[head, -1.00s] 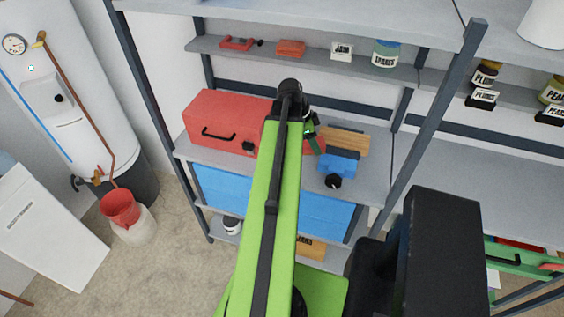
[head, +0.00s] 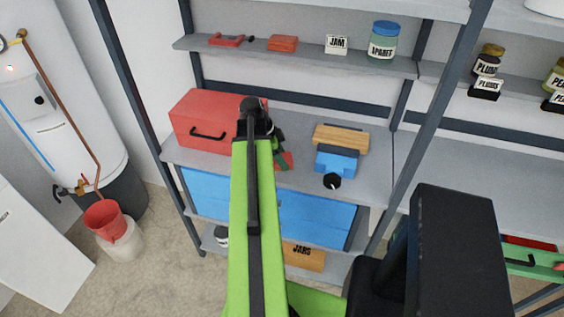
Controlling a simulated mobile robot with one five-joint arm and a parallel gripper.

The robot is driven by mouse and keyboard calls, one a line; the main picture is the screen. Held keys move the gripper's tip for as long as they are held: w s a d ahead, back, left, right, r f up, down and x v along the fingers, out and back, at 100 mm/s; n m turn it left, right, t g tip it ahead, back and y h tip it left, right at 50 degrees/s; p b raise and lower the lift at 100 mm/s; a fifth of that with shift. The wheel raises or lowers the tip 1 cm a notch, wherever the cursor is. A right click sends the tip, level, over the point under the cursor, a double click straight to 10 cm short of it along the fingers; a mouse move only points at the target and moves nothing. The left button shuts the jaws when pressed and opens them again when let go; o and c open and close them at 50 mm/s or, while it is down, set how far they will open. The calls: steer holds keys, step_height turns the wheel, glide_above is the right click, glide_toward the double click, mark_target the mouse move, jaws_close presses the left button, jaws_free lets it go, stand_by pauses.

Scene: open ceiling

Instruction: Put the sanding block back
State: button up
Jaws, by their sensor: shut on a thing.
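My gripper (head: 280,155) is at the end of my green arm, over the middle shelf, seen from behind. A small red block (head: 287,161) shows at its fingertips, partly hidden by the gripper; it looks to be the sanding block, held between the jaws. It is just right of the red toolbox (head: 190,115) and left of the blue tool with a black knob (head: 337,161). I cannot tell whether the block touches the shelf.
A wooden block with a dark top (head: 341,139) lies behind the blue tool on the middle shelf (head: 375,150). The upper shelf (head: 310,57) holds small red items, a jam label and a jar (head: 383,42). A dark shelf post (head: 430,130) stands to the right.

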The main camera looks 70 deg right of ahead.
steer(key=o, duration=1.6)
steer(key=shift+r, duration=0.3)
steer(key=p+v, duration=1.1)
steer(key=shift+w+a+r, duration=0.1)
steer(key=shift+r, duration=0.2)
